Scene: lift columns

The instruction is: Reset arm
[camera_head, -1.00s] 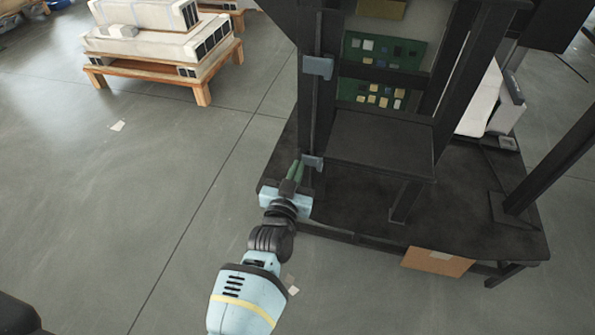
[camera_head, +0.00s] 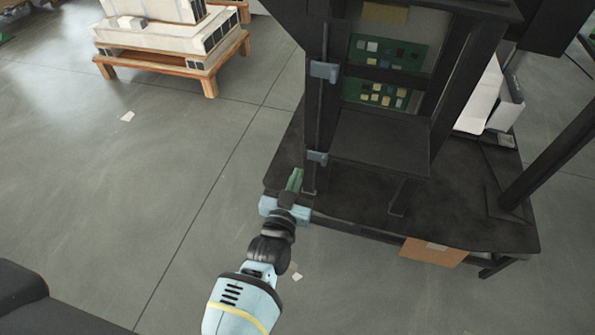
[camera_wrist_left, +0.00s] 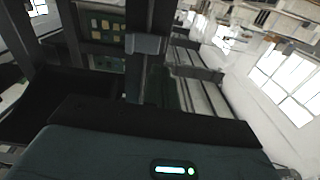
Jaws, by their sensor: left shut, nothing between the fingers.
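My left arm comes up from the bottom of the head view. Its light blue left gripper (camera_head: 296,180) has green fingers, shut and empty, beside the lower left corner of a black rack. The black rack (camera_head: 380,145) stands on a dark platform (camera_head: 450,220). Two grey-blue blocks sit on its left post, an upper block (camera_head: 324,70) and a lower block (camera_head: 317,157). The gripper is just below and left of the lower block; I cannot tell whether they touch. In the left wrist view a grey block (camera_wrist_left: 146,44) shows on the post. My right gripper is not in view.
Green circuit boards (camera_head: 385,52) are inside the rack. A wooden pallet (camera_head: 180,66) with white stacked units is at the back left. A brown cardboard piece (camera_head: 432,252) is at the platform's front edge. Grey floor (camera_head: 130,200) at the left is largely clear.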

